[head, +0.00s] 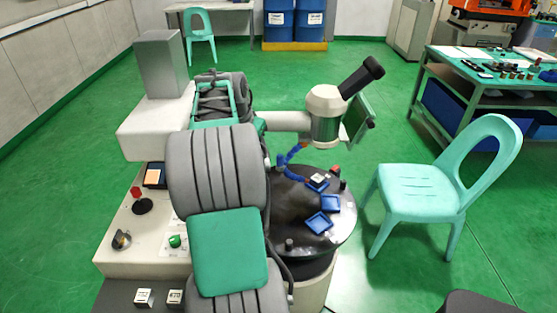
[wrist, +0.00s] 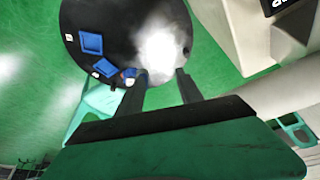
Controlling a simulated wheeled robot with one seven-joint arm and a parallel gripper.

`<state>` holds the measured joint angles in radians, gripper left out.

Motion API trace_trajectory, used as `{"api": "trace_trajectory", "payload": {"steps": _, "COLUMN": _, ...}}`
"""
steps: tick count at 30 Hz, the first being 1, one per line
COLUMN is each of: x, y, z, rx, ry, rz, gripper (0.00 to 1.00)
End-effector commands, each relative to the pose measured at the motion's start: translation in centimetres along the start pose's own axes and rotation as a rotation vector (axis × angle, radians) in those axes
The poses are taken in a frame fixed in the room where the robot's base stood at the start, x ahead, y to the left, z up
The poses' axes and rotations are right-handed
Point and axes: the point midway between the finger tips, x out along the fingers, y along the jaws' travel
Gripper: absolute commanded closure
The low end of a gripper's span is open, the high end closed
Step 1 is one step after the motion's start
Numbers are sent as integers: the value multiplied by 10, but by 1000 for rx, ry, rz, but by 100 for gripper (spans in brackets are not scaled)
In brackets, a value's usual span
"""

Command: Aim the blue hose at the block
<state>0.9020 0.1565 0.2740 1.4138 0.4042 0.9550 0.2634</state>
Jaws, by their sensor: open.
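A small pale block (head: 319,178) sits at a blue tray right of the hose. I cannot tell exactly where the nozzle points. In the wrist view my gripper (wrist: 161,76) is open, its two dark fingers apart with the black table (wrist: 120,20) beyond them. Nothing shows between the fingers. A small blue and pale shape is beside the left fingertip; I cannot tell whether it is hose or block.
Other blue trays (head: 318,223) lie on the black table. A microscope (head: 325,105) overhangs its far side. A turquoise chair (head: 425,190) stands to the right. A cream machine with controls (head: 135,235) is at left. Green floor is open beyond.

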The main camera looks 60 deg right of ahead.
Motion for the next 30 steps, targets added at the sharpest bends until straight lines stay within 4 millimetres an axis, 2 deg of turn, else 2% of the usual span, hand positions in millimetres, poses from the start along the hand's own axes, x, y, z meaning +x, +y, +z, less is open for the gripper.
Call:
{"api": "trace_trajectory", "payload": {"steps": 1, "x": 16, "y": 22, "z": -21, "rx": 76, "ry": 3, "rz": 28, "gripper": 57}}
{"api": "trace_trajectory", "payload": {"steps": 3, "x": 26, "y": 40, "z": -37, "rx": 141, "ry": 10, "rz": 48, "gripper": 57}}
{"api": "trace_trajectory", "payload": {"steps": 6, "x": 36, "y": 49, "z": -44, "rx": 168, "ry": 11, "rz": 59, "gripper": 57}}
{"api": "trace_trajectory", "payload": {"steps": 15, "x": 89, "y": 53, "z": -44, "rx": 167, "ry": 11, "rz": 59, "gripper": 57}}
{"api": "trace_trajectory", "payload": {"steps": 18, "x": 100, "y": 53, "z": -45, "rx": 166, "ry": 12, "rz": 57, "gripper": 57}}
{"api": "trace_trajectory", "payload": {"steps": 27, "x": 105, "y": 52, "z": -45, "rx": 164, "ry": 14, "rz": 55, "gripper": 57}}
{"api": "trace_trajectory", "payload": {"steps": 30, "x": 105, "y": 52, "z": -45, "rx": 164, "ry": 14, "rz": 55, "gripper": 65}}
